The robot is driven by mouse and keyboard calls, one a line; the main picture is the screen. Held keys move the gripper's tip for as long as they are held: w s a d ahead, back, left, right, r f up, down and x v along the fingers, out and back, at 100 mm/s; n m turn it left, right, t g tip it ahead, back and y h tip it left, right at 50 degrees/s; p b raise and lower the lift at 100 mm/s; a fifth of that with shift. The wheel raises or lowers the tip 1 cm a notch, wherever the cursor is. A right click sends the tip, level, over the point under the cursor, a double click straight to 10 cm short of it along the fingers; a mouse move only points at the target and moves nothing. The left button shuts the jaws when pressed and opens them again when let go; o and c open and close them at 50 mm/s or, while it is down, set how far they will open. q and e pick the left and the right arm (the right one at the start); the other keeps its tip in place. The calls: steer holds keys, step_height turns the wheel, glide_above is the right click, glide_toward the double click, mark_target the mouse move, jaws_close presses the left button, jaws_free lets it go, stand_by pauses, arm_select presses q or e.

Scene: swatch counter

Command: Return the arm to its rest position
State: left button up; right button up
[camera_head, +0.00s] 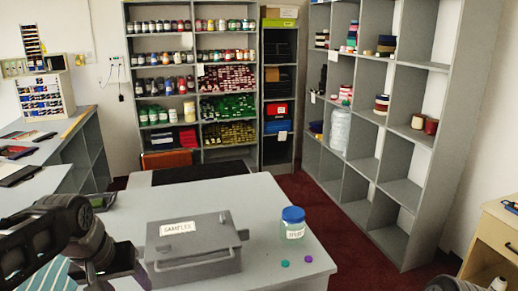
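My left arm comes in from the left edge as dark, jointed links. Its end, with my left gripper (108,268), is low at the left front of the grey counter (258,200), left of the grey box. The fingers are dark and partly cut off by the lower edge, so I cannot tell whether they are open or shut. A lidded grey box (195,248) labelled SAMPLES lies closed on the counter. A labelled jar with a blue lid (293,223) stands upright to its right.
A teal disc (285,263) and a purple disc (308,259) lie in front of the jar. Shelves with jars and folded cloth (195,85) stand behind, and a tall grey shelf (385,110) stands right. A wooden cabinet (490,240) is at far right. The counter's back middle is clear.

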arm_select(q)
steer(key=w+d+f+t+h+b, duration=0.1)
steer(key=w+d+f, duration=0.25)
steer(key=f, duration=0.35)
steer(key=w+d+f+t+h, duration=0.1)
steer(key=w+d+f, duration=0.1)
steer(key=w+f, duration=0.35)
steer(key=s+d+f+b, duration=0.1)
steer(key=d+f, duration=0.2)
steer(key=f, duration=0.4)
steer(key=s+d+f, duration=0.2)
steer(key=d+f, duration=0.1)
steer(key=f, duration=0.5)
steer(key=s+d+f+g, duration=0.1)
steer(key=s+d+f, duration=0.2)
steer(key=s+f, duration=0.4)
steer(key=s+d+f+m+g+h+b, duration=0.1)
steer(key=s+d+f+g, duration=0.1)
steer(key=s+f, duration=0.5)
steer(key=s+d+f+g+b, duration=0.1)
steer(key=s+d+f+g, duration=0.1)
steer(key=s+d+f, duration=0.3)
steer(key=s+f, duration=0.2)
steer(key=s, duration=0.2)
steer(key=shift+h, duration=0.3)
